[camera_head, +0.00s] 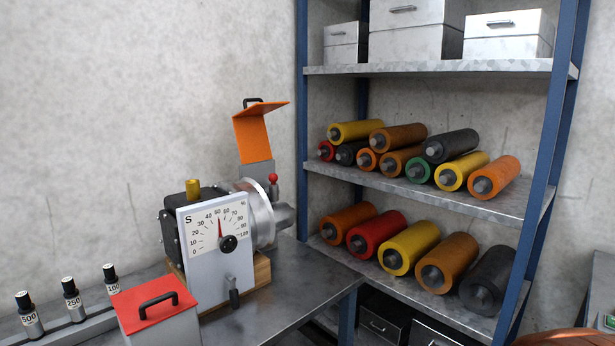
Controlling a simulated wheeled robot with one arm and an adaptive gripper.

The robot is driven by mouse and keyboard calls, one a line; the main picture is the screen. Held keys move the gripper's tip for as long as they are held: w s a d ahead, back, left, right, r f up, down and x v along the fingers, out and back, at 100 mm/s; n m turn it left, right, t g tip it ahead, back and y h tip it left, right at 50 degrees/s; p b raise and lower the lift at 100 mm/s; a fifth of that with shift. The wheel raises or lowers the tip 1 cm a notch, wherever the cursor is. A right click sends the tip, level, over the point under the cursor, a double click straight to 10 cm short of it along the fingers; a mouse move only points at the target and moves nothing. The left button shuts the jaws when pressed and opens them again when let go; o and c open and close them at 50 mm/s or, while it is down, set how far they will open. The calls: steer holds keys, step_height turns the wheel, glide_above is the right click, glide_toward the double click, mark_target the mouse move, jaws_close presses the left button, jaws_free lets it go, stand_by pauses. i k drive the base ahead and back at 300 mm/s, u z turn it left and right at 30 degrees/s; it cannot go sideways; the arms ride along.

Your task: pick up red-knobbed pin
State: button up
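The red-knobbed pin (273,181) stands upright at the right side of the machine with the dial, next to its round metal flange (258,212). Its red ball knob is on top, and a short stem shows below it. The pin's lower end is hidden in or behind the metal part. The white dial plate (208,262) faces me, with its red needle near 50. My gripper is not in view.
A blue-framed shelf (440,188) holds several coloured rollers. The metal table (300,282) is clear right of the machine.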

mark_target(273, 177)
steer(key=i, duration=0.75)
steer(key=u, duration=1)
steer(key=i, duration=0.65)
steer(key=u, duration=0.7)
